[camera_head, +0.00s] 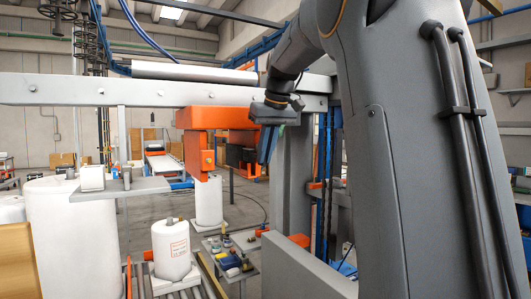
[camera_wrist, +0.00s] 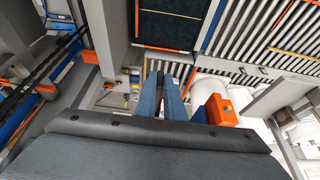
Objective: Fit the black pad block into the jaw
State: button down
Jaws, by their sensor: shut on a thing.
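My gripper (camera_head: 266,158) hangs below the grey beam with its blue fingers pointing down. In the wrist view the two blue fingers (camera_wrist: 161,92) are close together, shut on a narrow dark piece between them, which I take for the black pad block (camera_wrist: 160,84). Most of the block is hidden by the fingers. The orange jaw (camera_head: 207,120) hangs under the beam, left of my gripper in the head view and apart from it. In the wrist view the orange jaw (camera_wrist: 220,109) is right of the fingers.
A long grey beam (camera_head: 150,93) runs above the jaw. White cylinder tanks (camera_head: 172,250) stand at the lower left, by rollers. A low table (camera_head: 236,270) holds several small items below the jaw. A grey panel (camera_head: 295,268) stands at lower centre.

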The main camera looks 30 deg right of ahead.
jog(key=shift+f+b, duration=0.3)
jog(key=shift+f, duration=1.8)
dwell(4.2)
dwell(0.4)
jog(key=c, duration=2)
grip_release()
